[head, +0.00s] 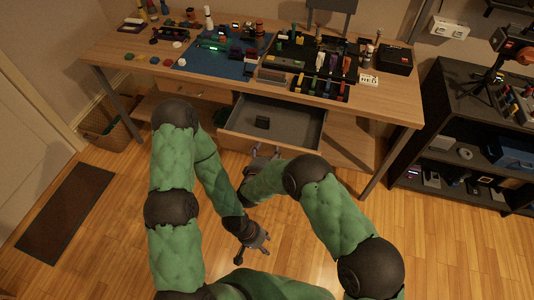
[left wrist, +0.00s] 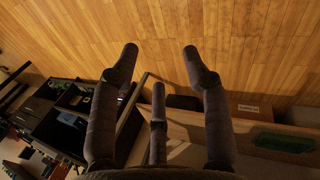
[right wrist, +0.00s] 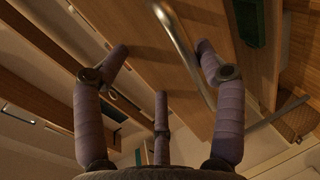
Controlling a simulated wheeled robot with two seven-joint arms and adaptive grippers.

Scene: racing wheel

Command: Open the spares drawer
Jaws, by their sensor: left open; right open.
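A grey-lined drawer (head: 290,122) under the workbench stands pulled out. My right gripper (head: 262,153) is at the drawer's front, partly hidden by my right arm. In the right wrist view the right gripper (right wrist: 162,62) is open, with a metal bar handle (right wrist: 185,48) running between its fingers, closer to the right-hand finger. I cannot tell whether they touch. My left gripper (head: 255,243) is open and empty, low over the floor; its spread fingers also show in the left wrist view (left wrist: 160,55).
The workbench top (head: 130,50) carries a blue mat (head: 195,65) and many small parts. A wicker basket (head: 105,128) stands below at left. A dark shelf unit (head: 440,120) stands at right. A dark doormat (head: 65,210) lies on the otherwise clear wooden floor.

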